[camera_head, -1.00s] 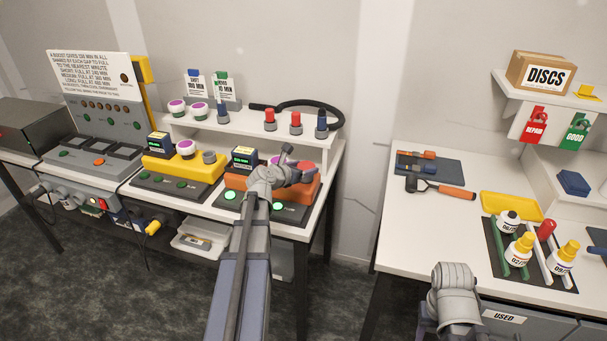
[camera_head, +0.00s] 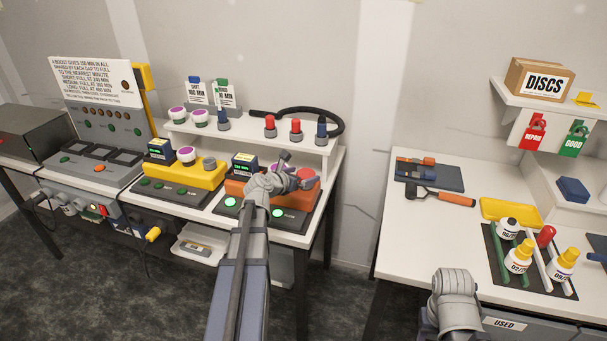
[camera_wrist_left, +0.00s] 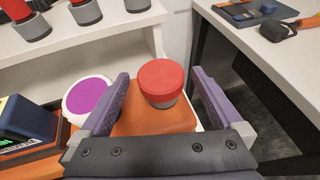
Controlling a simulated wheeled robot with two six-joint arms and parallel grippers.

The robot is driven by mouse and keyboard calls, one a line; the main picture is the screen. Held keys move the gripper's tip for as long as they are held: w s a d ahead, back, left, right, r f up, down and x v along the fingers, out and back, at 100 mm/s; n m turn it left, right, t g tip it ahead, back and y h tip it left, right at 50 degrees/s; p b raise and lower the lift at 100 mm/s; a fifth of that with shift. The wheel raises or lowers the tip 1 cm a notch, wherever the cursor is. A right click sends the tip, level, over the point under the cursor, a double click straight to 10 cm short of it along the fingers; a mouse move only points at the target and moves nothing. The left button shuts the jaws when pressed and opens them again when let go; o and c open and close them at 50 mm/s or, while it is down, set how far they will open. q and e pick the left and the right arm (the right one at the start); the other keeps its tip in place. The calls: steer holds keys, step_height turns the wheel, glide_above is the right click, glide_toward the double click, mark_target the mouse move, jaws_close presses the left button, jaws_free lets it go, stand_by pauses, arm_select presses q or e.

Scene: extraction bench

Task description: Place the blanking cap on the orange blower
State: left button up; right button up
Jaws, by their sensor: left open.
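The orange blower (camera_head: 305,196) stands on the left bench, partly hidden by my left gripper (camera_head: 288,174). A red cap (camera_wrist_left: 162,78) with a grey lower part stands upright on the blower's orange top (camera_wrist_left: 150,122) in the left wrist view. I cannot tell whether the grey part belongs to the cap or to a port beneath. My left gripper is open, one finger on each side of the cap, with visible gaps. A white disc with a purple top (camera_wrist_left: 88,95) sits on the blower left of the gripper. My right gripper is out of view.
A yellow blower (camera_head: 198,176) stands to the left. Behind, a raised white shelf (camera_head: 250,132) holds red-topped and blue-topped pieces and a black hose (camera_head: 325,112). A second bench (camera_head: 410,230) with tools and bottles stands to the right, across a gap.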

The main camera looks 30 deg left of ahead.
arm_select(q)
steer(key=p+v, duration=0.3)
steer(key=v, duration=0.8)
steer(key=shift+p, duration=0.35)
